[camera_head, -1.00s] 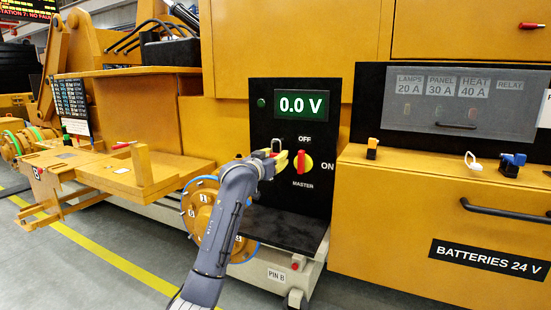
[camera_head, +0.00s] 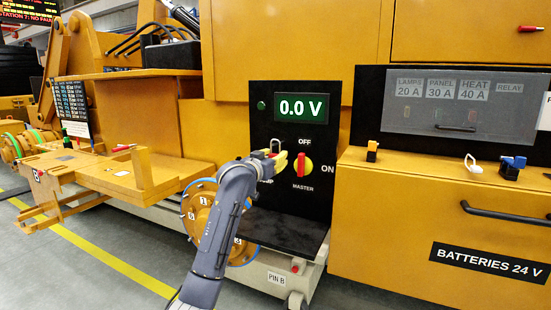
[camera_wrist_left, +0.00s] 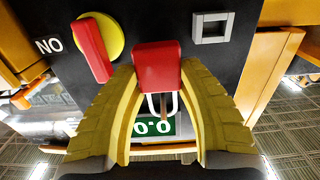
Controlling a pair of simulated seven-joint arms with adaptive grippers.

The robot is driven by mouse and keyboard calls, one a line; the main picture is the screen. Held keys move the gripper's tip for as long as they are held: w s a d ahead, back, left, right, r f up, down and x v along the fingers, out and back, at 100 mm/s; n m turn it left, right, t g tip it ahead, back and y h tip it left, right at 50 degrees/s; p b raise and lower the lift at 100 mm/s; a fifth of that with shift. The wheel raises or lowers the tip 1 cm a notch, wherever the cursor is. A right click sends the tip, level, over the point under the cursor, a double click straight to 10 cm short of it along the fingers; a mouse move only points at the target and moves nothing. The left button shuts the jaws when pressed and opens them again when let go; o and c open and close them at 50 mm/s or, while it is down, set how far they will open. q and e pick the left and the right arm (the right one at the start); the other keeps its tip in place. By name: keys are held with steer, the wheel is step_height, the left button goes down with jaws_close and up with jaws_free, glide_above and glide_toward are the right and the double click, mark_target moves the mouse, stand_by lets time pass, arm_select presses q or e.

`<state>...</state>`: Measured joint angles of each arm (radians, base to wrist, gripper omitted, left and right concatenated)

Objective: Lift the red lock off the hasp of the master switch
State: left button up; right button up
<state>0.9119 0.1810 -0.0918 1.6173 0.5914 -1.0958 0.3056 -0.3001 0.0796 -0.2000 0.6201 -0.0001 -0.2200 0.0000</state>
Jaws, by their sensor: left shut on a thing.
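The red lock (camera_wrist_left: 157,68) is between the two yellow fingers of my left gripper (camera_wrist_left: 160,75), which is shut on its body. Its pale shackle (camera_wrist_left: 162,104) points toward the upside-down display. In the head view the shackle (camera_head: 276,145) shows above my left gripper (camera_head: 277,165), in front of the black panel. The master switch (camera_head: 304,165), a red handle on a yellow disc, is just right of the gripper; it also shows in the wrist view (camera_wrist_left: 93,47). A square grey loop (camera_wrist_left: 212,27), perhaps the hasp, looks apart from the lock. My right gripper is not in view.
The display (camera_head: 302,107) reads 0.0 V above the switch. A dark shelf (camera_head: 275,230) juts out below the panel. The orange battery box (camera_head: 440,210) stands to the right, with small coloured items on top. An orange bench (camera_head: 130,180) stands to the left.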

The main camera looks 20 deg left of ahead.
arm_select(q)
steer(key=s+a, duration=0.1)
steer(key=s, duration=0.5)
steer(key=shift+s+r, duration=0.2)
steer(key=shift+s, duration=0.15)
stand_by(0.7)
stand_by(0.4)
